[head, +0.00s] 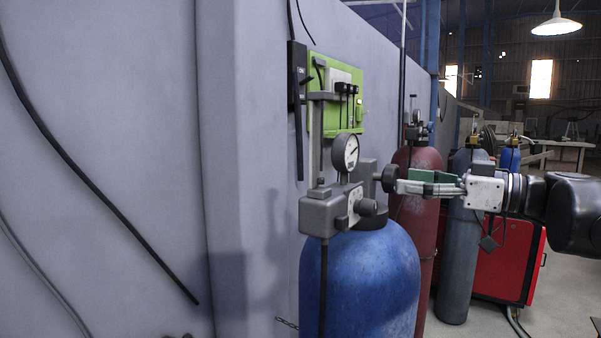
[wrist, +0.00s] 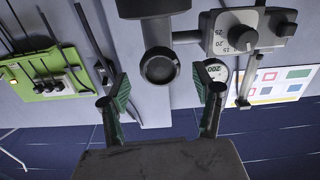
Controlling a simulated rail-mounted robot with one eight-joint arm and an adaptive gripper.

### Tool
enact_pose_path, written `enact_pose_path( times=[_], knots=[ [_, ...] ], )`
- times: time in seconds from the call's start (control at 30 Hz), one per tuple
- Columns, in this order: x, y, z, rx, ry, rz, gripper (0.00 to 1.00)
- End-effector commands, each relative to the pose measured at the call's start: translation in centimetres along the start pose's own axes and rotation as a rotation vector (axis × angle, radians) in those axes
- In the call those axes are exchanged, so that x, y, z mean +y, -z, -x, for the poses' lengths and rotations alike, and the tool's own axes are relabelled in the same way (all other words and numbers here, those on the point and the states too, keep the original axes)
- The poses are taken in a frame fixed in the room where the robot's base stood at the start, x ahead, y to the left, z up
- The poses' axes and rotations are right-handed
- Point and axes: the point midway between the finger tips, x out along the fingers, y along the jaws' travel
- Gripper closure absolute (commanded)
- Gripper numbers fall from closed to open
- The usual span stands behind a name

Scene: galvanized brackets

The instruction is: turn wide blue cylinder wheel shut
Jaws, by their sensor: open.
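The wide blue cylinder (head: 362,285) stands upright by the wall in the head view. A grey valve and regulator block (head: 330,208) with a round gauge (head: 345,152) sits on top of it. Its dark round wheel (head: 389,179) sticks out to the right and faces my gripper; in the wrist view the wheel (wrist: 159,66) shows near the middle. My gripper (head: 402,182) reaches in from the right, its tips at the wheel's right side. In the wrist view my open gripper (wrist: 161,84) has one green-padded finger on each side of the wheel, with gaps showing.
A green panel (head: 343,95) with dark fittings is on the wall behind the regulator. A dark red cylinder (head: 425,220) and a blue-grey cylinder (head: 457,260) stand behind. A red cabinet (head: 505,262) is behind my arm. Open floor shows at lower right.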

Motion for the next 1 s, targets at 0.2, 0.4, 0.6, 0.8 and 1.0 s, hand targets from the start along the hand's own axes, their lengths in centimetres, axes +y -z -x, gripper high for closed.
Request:
enact_pose_path(
  times=[0.2,0.4,0.6,0.8,1.0],
  knots=[
    [-0.1,0.1,-2.9,0.000,0.002,0.000,0.37],
    [0.0,0.0,-3.9,0.000,0.001,0.000,0.37],
    [0.0,0.0,-4.0,0.000,0.000,0.000,0.37],
    [0.0,0.0,-4.0,0.000,0.000,0.000,0.53],
    [0.0,0.0,-4.0,0.000,0.000,0.000,0.80]
  ],
)
